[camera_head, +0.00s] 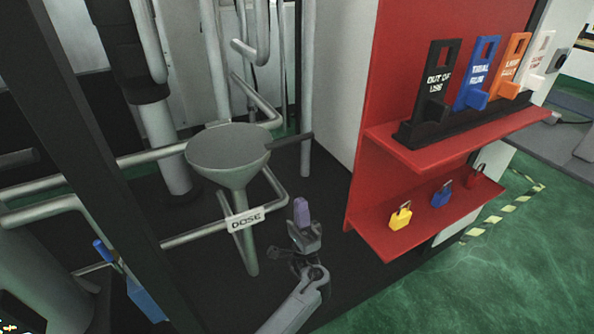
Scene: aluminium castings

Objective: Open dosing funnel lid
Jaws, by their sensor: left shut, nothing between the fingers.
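The dosing funnel (233,178) is a grey cone on a pipe stand, left of centre, with a "DOSE" label (244,219) below it. Its flat round grey lid (228,146) lies over the top and looks closed. A dark handle (291,142) sticks out from the lid's right side. My left gripper (302,212), with purple fingertips, is shut and empty. It points up, to the right of and lower in the picture than the funnel, apart from the lid and handle. My right gripper is not in view.
Grey pipes (307,90) rise behind the funnel, and more run to its left. A red board (370,150) on the right has shelves with coloured tags (474,80) and several padlocks (400,215). A dark post (90,140) crosses the left side. Green floor (500,270) lies clear at lower right.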

